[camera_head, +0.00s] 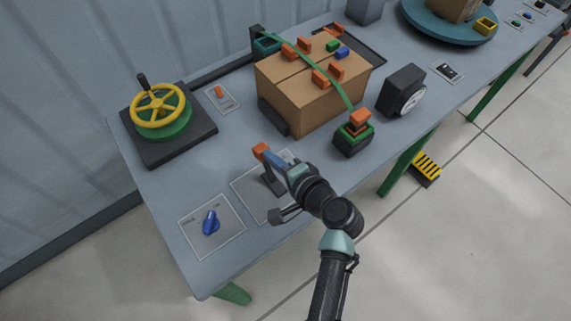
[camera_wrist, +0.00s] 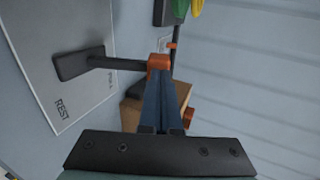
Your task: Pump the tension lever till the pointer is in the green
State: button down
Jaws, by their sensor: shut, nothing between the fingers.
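The tension lever's orange grip (camera_head: 261,151) tops a dark arm on a pale plate (camera_head: 248,187) near the table's front. In the wrist view, the orange grip (camera_wrist: 159,62) and dark rod (camera_wrist: 122,64) run from a dark foot on the plate marked REST. My gripper (camera_head: 269,155) has its blue fingers together, with nothing between them; the tips are at the orange grip. I cannot tell whether they touch it. The dark gauge (camera_head: 399,88) stands right of the box, its white face (camera_head: 411,100) turned sideways; the pointer and green zone cannot be read.
A cardboard box (camera_head: 300,104) under a green strap stands behind the lever, with orange, green and blue pieces on top. A green-and-orange button unit (camera_head: 353,136) is to the right. A blue knob (camera_head: 210,222) is front left; a yellow handwheel (camera_head: 160,106) is back left.

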jog(key=shift+w+a, duration=0.4)
jog(key=shift+w, duration=0.05)
jog(key=shift+w+a, duration=0.15)
jog(key=shift+w, duration=0.1)
jog(key=shift+a, duration=0.1)
jog(key=shift+r, duration=0.1)
